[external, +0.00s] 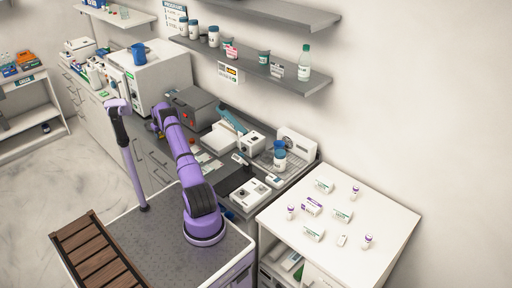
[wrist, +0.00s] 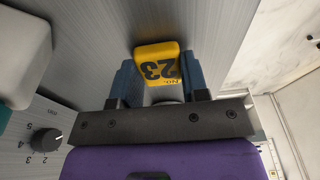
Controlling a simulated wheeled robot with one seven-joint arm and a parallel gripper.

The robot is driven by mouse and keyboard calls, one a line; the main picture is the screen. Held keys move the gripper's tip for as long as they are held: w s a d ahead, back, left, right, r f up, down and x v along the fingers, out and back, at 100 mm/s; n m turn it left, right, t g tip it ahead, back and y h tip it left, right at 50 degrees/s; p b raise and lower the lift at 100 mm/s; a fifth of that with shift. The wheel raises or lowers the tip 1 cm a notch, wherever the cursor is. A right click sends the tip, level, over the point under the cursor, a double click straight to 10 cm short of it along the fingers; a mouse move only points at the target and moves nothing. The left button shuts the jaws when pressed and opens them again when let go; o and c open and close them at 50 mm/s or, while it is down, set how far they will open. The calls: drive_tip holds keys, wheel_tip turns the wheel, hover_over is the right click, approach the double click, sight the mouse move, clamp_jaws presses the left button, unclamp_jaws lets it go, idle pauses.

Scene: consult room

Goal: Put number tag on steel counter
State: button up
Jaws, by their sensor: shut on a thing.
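The number tag (wrist: 157,62) is a small yellow block marked "NO. 23", which appears upside down in the wrist view. My gripper (wrist: 160,82) is shut on it, with a blue finger on each side. In the external view my gripper (external: 156,127) is at the far end of my purple arm, by the front edge of the counter; the tag is too small there to make out clearly. The steel counter (external: 235,178) runs along the wall. A brushed grey surface (wrist: 85,30) lies beyond the tag in the wrist view; I cannot tell its distance from the tag.
A numbered dial (wrist: 46,140) is at the lower left of the wrist view. A grey box (external: 187,106), a white machine (external: 155,75) and a blue-capped bottle (external: 279,155) stand along the counter. Shelves (external: 250,66) hang above. A white table (external: 380,215) with small packages stands at right.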

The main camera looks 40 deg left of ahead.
sight(162, 136)
drive_tip(key=o, duration=0.9)
drive_tip(key=shift+f, duration=0.1)
wheel_tip(162, 136, up, 12)
drive_tip(key=d, duration=0.1)
drive_tip(key=shift+d, duration=0.4)
